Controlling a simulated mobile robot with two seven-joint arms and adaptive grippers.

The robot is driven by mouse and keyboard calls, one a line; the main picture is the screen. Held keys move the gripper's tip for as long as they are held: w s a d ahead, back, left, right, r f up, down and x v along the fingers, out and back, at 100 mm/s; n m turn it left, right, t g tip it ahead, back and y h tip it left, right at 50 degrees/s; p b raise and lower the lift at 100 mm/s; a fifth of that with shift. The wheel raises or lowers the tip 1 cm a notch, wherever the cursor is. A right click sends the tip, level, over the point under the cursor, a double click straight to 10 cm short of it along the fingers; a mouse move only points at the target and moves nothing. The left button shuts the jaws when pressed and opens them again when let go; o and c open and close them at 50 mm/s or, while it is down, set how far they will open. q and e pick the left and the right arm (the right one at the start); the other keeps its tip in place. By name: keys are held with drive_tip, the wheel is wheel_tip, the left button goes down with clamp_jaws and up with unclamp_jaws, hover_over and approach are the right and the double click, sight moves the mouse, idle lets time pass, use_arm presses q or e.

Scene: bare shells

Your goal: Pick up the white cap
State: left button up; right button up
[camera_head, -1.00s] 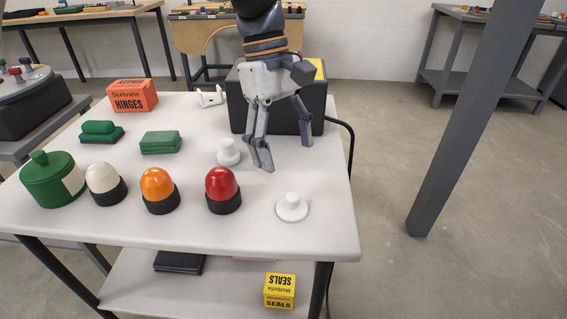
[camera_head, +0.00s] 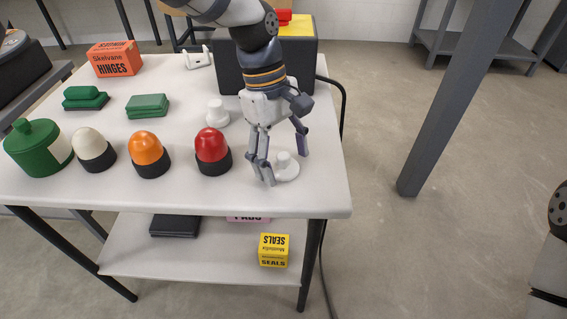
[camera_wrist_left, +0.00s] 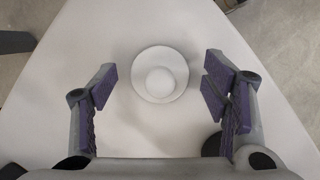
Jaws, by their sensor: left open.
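A white cap (camera_head: 289,174), a flat round disc with a knob on top, lies near the table's front right corner. In the left wrist view the cap (camera_wrist_left: 147,88) sits between the two purple-padded fingers, with clear space on both sides. My left gripper (camera_head: 285,166) is open and points down over the cap; in the wrist view the gripper (camera_wrist_left: 159,86) holds nothing. In the head view one finger partly covers the cap's left side. A second white knobbed piece (camera_head: 217,115) stands farther back, to the left. My right gripper is out of view.
Red (camera_head: 212,148), orange (camera_head: 148,150) and cream (camera_head: 92,148) domes on black bases stand left of the gripper. A green jar (camera_head: 38,150) is at far left. A black box (camera_head: 228,72) stands behind. The table (camera_head: 200,195) ends close to the cap.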

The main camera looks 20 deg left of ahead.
use_arm(q)
drive_tip(key=c, duration=1)
